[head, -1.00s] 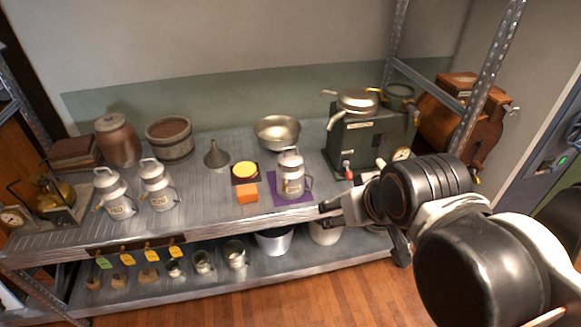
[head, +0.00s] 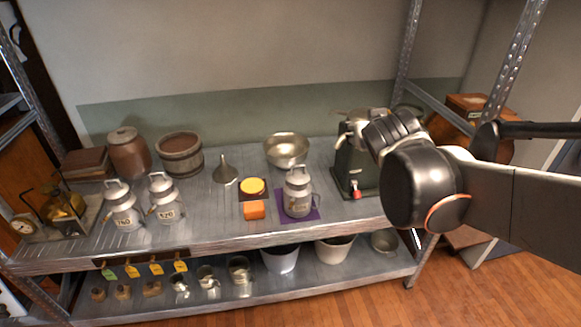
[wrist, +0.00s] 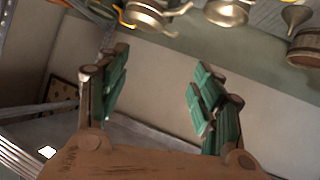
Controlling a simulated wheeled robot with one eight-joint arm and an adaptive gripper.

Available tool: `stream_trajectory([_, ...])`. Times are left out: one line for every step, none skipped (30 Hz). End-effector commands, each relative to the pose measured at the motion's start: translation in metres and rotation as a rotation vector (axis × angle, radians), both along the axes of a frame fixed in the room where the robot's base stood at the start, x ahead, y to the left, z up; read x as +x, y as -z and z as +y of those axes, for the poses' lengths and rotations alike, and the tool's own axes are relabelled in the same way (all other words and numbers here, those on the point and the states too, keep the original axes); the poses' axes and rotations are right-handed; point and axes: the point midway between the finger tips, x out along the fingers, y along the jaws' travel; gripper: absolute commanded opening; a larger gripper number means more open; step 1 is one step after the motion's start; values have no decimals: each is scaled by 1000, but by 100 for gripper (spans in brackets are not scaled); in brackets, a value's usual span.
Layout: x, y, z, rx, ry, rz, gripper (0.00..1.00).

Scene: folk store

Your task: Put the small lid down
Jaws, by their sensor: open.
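My gripper (wrist: 162,62) is open in the wrist view, with only wall between its green-padded fingers. In the head view my arm hides it near the dark machine (head: 352,172) at the right of the shelf. I cannot make out a separate small lid. A grey can (head: 298,198) with a handled top stands upright on a purple mat (head: 314,214). Beside it, a yellow disc (head: 252,186) lies on a dark square, behind an orange block (head: 253,209). A silver pan-like vessel (wrist: 150,16) shows at the wrist view's top edge, apart from my fingers.
Two lidded cans (head: 122,209) (head: 165,202) stand at left. A funnel (head: 225,172), a metal bowl (head: 286,150) and a wooden tub (head: 180,157) stand farther back. Buckets (head: 280,259) fill part of the lower shelf. The shelf's front strip (head: 215,240) is mostly clear.

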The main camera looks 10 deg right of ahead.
Motion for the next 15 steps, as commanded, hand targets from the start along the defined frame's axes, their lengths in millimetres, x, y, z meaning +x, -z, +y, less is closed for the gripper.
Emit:
stream_trajectory([19, -5, -8, -17, 6, -43, 61])
stream_trajectory([30, -8, -12, -26, 6, -73, 61])
stream_trajectory([44, -11, -17, -36, 5, -114, 61])
stream_trajectory([54, -12, -20, -41, 1, -147, 61])
stream_trajectory([63, -13, -23, -44, -3, -180, 61])
stream_trajectory([76, -14, -26, -49, -12, -224, 61])
stream_trajectory([85, -14, -28, -50, -21, -256, 61])
stream_trajectory([94, -13, -30, -51, -31, -289, 61])
stream_trajectory([105, -12, -32, -52, -47, -330, 61])
stream_trajectory([113, -11, -33, -53, -61, -359, 61])
stream_trajectory([120, -9, -34, -52, -76, -388, 61])
stream_trajectory([130, -6, -34, -51, -99, -423, 61])
stream_trajectory([137, -4, -35, -49, -117, -449, 61])
stream_trajectory([143, 0, -35, -48, -136, -472, 61])
stream_trajectory([151, 5, -34, -44, -164, -502, 61])
